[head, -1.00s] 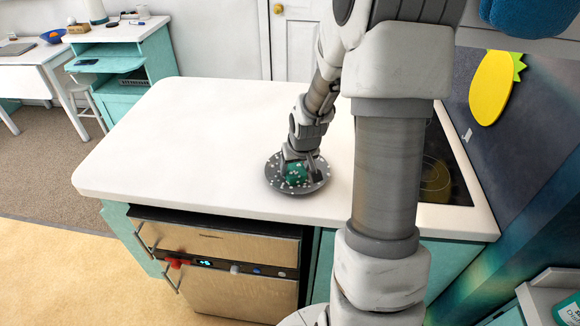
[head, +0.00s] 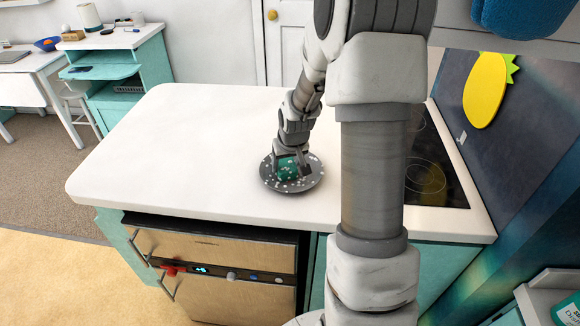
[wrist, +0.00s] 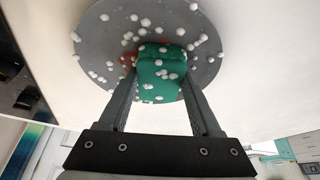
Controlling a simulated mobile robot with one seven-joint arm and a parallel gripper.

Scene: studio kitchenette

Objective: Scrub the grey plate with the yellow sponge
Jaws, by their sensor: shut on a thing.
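The grey plate (head: 308,182) lies flat on the white counter near its front edge, dotted with white foam blobs. It also shows in the wrist view (wrist: 100,40). A green sponge, not a yellow one, is on the plate (head: 287,168); white dots cover it in the wrist view (wrist: 160,82). My gripper (wrist: 161,62) is shut on the green sponge, one finger on each side, pointing down at the plate. A reddish-brown patch (wrist: 128,58) shows on the plate beside the sponge. The sponge's underside is hidden.
The white counter (head: 180,150) is clear to the left of the plate. A black cooktop (head: 432,175) is at the right, behind my arm. Below the counter is an oven front (head: 215,250) with handles. A yellow pineapple decoration (head: 485,92) hangs on the right wall.

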